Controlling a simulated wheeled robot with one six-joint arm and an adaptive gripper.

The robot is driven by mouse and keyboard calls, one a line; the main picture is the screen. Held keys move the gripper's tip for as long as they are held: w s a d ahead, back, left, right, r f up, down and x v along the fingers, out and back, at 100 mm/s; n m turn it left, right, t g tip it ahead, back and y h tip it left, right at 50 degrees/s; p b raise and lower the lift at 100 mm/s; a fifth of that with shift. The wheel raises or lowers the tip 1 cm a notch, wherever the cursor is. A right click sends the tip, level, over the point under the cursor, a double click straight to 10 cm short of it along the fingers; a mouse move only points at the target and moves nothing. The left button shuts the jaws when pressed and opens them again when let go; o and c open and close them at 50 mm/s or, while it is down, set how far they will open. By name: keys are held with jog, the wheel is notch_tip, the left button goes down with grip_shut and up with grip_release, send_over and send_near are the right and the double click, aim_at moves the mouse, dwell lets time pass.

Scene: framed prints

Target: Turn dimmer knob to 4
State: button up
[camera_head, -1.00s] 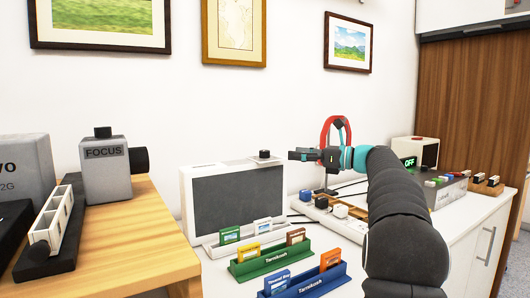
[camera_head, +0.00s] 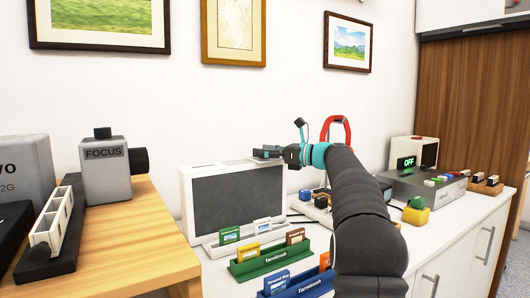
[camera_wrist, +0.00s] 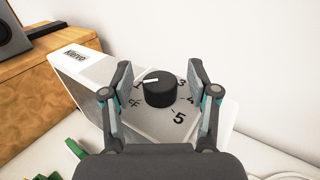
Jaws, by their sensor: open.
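The dimmer knob (camera_wrist: 160,90) is a short black cylinder on a light grey dial plate (camera_wrist: 150,125) in the wrist view. Its white mark lies on the left of its top, toward the 1. The labels oFF, 1, 3, 4 and 5 show around it; no 2 can be made out. My gripper (camera_wrist: 158,72) is open, one finger on each side of the knob with a gap to both. In the head view my gripper (camera_head: 270,152) is at the top of the white screen-fronted box (camera_head: 187,205) and hides the knob.
Green (camera_head: 268,263) and blue (camera_head: 310,287) card racks stand in front of the box. A red hoop (camera_head: 346,122) stands behind my arm. A green-topped yellow block (camera_head: 415,214) and a grey button box (camera_head: 437,190) are on the right. A wooden desk (camera_head: 150,215) is at left.

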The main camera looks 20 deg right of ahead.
grip_shut()
jog(key=shift+m+t+h, duration=0.3)
jog(key=shift+h, duration=0.1)
jog(key=m+t+h+b, duration=0.2)
jog(key=h, duration=0.1)
jog(key=shift+s+a+m+h, duration=0.1)
jog(key=shift+a+m+h, duration=0.05)
jog(key=shift+m+h, duration=0.2)
jog(key=m+t+h+b, duration=0.1)
jog(key=m+h, duration=0.1)
jog(key=h, duration=0.1)
jog(key=m+t+h+b, duration=0.1)
jog(key=m+h, duration=0.1)
jog(key=h, duration=0.1)
jog(key=shift+a+m+t+h, duration=0.1)
jog(key=shift+m+t+h, duration=0.15)
jog(key=shift+t, duration=0.05)
jog(key=shift+m+h+b, duration=0.45)
jog(key=shift+m+h, duration=0.85)
jog(key=shift+h, duration=0.7)
jog(key=shift+r+m+h, duration=0.15)
jog(key=shift+m+h, duration=0.65)
jog(key=shift+h, duration=0.4)
